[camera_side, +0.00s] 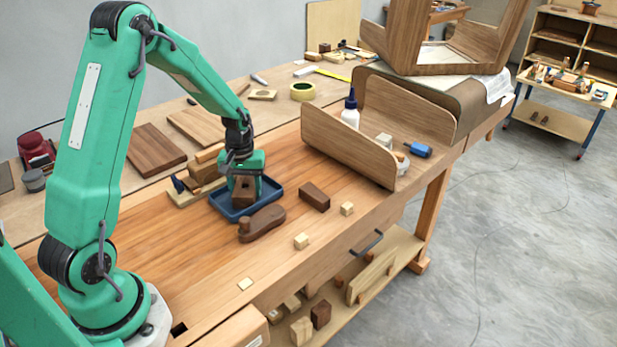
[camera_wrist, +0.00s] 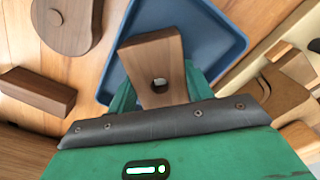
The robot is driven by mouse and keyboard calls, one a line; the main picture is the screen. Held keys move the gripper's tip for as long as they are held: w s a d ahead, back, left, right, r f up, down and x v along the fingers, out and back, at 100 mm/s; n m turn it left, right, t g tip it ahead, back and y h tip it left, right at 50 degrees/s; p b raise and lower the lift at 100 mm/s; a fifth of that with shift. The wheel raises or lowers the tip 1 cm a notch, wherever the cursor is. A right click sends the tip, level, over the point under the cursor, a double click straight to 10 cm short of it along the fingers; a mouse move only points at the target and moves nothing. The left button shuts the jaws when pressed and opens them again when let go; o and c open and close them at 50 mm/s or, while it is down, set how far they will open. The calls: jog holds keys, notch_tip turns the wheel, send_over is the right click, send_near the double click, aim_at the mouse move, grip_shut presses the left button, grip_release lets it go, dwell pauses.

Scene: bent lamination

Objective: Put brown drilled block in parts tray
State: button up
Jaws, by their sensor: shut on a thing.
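The brown drilled block (camera_side: 243,191) is a dark wooden block with a round hole. In the wrist view the block (camera_wrist: 152,58) sticks out from my gripper (camera_wrist: 160,98), with its hole close to the jaws. My gripper (camera_side: 243,177) is shut on it and points down. The parts tray (camera_side: 217,207) is a shallow blue tray on the bench. In the wrist view the tray (camera_wrist: 228,35) lies behind and beneath the block. The block is over the tray; I cannot tell whether it touches the tray floor.
A dark rounded wooden piece (camera_side: 262,223) lies just in front of the tray. A brown rectangular block (camera_side: 314,196) and small pale cubes (camera_side: 301,241) lie to the right. Wooden pieces (camera_side: 205,170) stand behind the tray. A bent wooden shell (camera_side: 345,150) stands further right.

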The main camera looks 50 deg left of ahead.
jog(key=shift+f, duration=0.1)
jog(key=o, duration=1)
notch_tip(320, 180, up, 12)
dwell(0.4)
jog(key=shift+d+r, duration=0.1)
jog(key=shift+r, duration=0.1)
